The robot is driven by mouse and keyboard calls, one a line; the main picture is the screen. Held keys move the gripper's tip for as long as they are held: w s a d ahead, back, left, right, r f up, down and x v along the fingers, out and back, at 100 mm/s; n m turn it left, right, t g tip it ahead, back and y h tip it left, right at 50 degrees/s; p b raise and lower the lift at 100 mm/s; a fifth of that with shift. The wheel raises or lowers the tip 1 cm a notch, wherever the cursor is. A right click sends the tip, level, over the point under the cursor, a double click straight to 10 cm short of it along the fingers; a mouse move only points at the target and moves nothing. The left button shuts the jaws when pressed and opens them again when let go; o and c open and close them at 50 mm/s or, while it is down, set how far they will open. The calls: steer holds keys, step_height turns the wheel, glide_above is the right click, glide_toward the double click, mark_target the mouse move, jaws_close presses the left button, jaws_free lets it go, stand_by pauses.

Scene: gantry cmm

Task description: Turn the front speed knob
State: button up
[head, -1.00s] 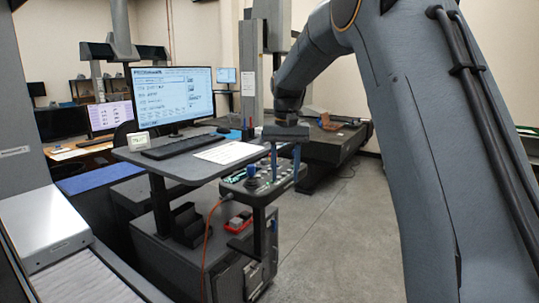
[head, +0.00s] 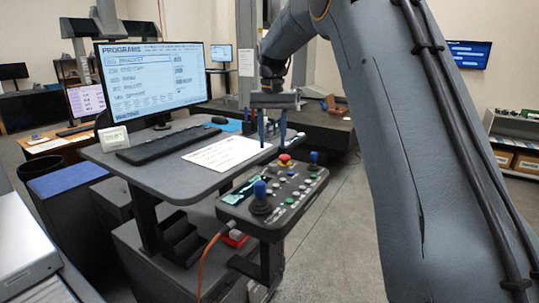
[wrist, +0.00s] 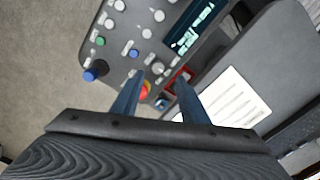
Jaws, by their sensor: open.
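The control panel (head: 236,211) is a dark pendant with joysticks and buttons, beside the desk. It has a large blue-topped joystick (head: 260,192), a smaller blue-topped knob (head: 314,159) and a red mushroom button (head: 285,158). I cannot tell for sure which control is the front speed knob. My gripper (head: 273,142) is open and empty, its fingers pointing down near the panel's far edge in the head view.
The desk (head: 110,158) holds a monitor (head: 150,80), a keyboard (head: 163,145) and a white sheet (head: 226,152) close by the panel. An orange cable (head: 207,262) hangs below the panel. The floor (head: 345,225) to the panel's right is clear.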

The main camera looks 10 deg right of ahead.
mark_target(273, 165)
steer(key=shift+d+f+p, duration=0.2)
steer(key=shift+f+p, duration=1.1)
steer(key=shift+f, duration=2.5)
jaws_close()
